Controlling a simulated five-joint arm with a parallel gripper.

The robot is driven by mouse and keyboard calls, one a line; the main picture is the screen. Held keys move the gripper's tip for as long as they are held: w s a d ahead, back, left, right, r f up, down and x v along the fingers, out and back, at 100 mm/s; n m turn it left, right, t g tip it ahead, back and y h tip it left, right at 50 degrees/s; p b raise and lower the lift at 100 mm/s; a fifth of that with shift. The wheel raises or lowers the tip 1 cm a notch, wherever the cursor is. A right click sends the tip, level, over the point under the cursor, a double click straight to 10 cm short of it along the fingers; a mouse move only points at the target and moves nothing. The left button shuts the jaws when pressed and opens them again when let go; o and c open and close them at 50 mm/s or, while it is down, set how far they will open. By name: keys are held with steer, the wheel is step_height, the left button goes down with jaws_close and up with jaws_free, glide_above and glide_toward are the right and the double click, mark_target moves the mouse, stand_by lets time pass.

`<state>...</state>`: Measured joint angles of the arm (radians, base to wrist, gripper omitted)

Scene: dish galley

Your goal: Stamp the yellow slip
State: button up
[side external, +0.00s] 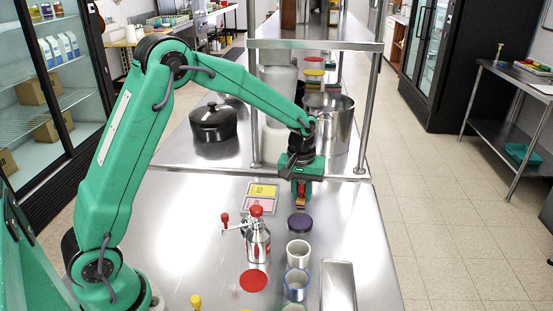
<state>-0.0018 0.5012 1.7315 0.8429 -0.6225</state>
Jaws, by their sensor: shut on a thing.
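The yellow slip (263,190) lies flat on the steel table, in a light frame just behind a pink slip (259,205). My gripper (301,198) is to the right of the slips and points down. It is shut on a small orange-brown thing, which may be the stamp; the jaws hide most of it. A round dark purple pad or lid (299,223) lies just in front of and below my gripper. I cannot tell the exact height of the held thing above the table.
A red disc (253,280), a white cup (298,253), a blue-rimmed cup (295,284) and a steel tray (338,287) are nearer. A black pot (213,122) and steel pot (330,120) stand behind.

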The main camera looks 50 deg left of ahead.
glide_above(263, 190)
steer(key=shift+s+f, duration=0.1)
steer(key=shift+f, duration=0.2)
steer(key=shift+f, duration=0.15)
steer(key=shift+f, duration=2.85)
steer(key=shift+d+f, duration=0.1)
steer(key=shift+f, duration=0.45)
step_height(263, 190, up, 7)
stand_by(1.4)
stand_by(0.7)
